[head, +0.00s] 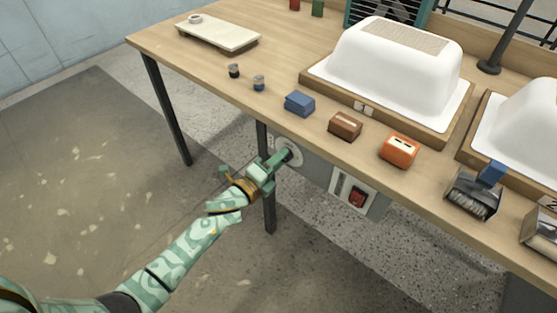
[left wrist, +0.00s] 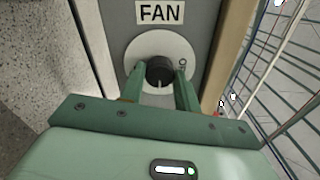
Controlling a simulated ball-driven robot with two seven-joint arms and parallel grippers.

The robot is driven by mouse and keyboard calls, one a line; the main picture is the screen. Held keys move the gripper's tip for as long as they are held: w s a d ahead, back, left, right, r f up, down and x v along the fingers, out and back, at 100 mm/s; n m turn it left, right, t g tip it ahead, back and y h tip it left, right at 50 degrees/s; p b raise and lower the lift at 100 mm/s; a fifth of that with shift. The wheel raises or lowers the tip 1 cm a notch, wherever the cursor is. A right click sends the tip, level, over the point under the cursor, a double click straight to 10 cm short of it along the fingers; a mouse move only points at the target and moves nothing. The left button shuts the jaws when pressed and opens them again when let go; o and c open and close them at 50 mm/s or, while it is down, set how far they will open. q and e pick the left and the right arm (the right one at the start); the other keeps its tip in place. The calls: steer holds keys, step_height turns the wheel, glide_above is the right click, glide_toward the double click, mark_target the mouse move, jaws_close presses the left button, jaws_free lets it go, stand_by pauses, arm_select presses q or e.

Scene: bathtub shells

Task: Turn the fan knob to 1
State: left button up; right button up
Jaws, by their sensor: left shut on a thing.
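The fan knob is a dark round knob (left wrist: 160,70) on a pale round dial (left wrist: 146,46), under a label reading FAN (left wrist: 159,12) in the left wrist view. A light line shows on the knob's lower part. A small mark, hard to read, shows on the dial right of the knob. My left gripper (left wrist: 160,78) is shut on the knob, one green finger on each side. In the head view, the left gripper (head: 284,156) reaches the dial (head: 291,150) on the grey panel below the table edge. My right gripper is not in view.
The grey panel (head: 317,175) also carries a red switch (head: 357,197) to the right. On the wooden table (head: 218,75) above stand white tub shells (head: 390,75), blue, brown and orange blocks, and small jars. A table leg (head: 268,213) stands close by the gripper.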

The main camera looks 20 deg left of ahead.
arm_select(q)
steer(key=shift+f, duration=0.15)
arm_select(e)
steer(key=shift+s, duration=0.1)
arm_select(q)
steer(key=o, duration=1)
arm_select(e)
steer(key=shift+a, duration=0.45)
arm_select(q)
steer(key=p+v, duration=0.3)
steer(key=v, duration=1.3)
steer(key=shift+s, duration=0.2)
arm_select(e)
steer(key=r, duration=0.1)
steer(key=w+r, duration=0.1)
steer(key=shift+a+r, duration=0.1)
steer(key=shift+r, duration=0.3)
